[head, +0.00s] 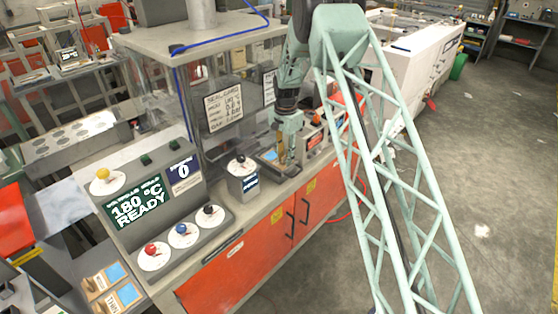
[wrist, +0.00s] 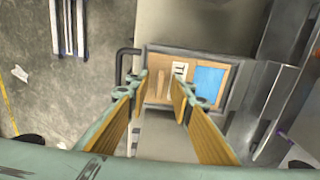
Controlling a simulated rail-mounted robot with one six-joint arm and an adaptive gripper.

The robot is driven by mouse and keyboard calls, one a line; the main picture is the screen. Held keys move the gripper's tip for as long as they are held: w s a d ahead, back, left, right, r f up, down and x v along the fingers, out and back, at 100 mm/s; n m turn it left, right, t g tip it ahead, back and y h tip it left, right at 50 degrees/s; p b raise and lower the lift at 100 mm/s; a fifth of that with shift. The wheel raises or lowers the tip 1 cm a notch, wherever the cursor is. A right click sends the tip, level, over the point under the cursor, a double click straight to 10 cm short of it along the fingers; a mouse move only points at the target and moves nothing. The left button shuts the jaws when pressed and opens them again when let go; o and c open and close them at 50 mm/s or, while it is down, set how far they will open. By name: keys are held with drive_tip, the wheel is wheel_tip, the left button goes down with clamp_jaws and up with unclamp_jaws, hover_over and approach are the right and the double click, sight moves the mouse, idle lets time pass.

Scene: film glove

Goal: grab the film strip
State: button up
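My gripper (head: 283,158) points down over a small tray (head: 262,163) on the bench beside the clear-walled cabinet. In the wrist view my gripper (wrist: 160,86) has its two yellow fingers apart, with nothing held between them. Below the fingers lies the grey-rimmed tray (wrist: 192,52) with a tan board, a white label (wrist: 178,70) and a blue square (wrist: 209,80). A narrow, pale upright strip shape shows on the board between the fingertips. I cannot tell whether this or the blue square is the film strip. The fingers hide part of the board.
A grey box with a dark knob (head: 241,172) stands left of the gripper. The control panel (head: 140,203) reads 180 °C READY. Two tan boards with blue squares (head: 115,288) lie at lower left. Red cupboard doors (head: 255,245) are below the bench. Open floor lies to the right.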

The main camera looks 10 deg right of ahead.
drive_tip(key=shift+c, duration=0.9)
clamp_jaws()
drive_tip(key=shift+r, duration=0.1)
drive_tip(key=shift+r+b, duration=0.55)
drive_tip(key=shift+r, duration=4.35)
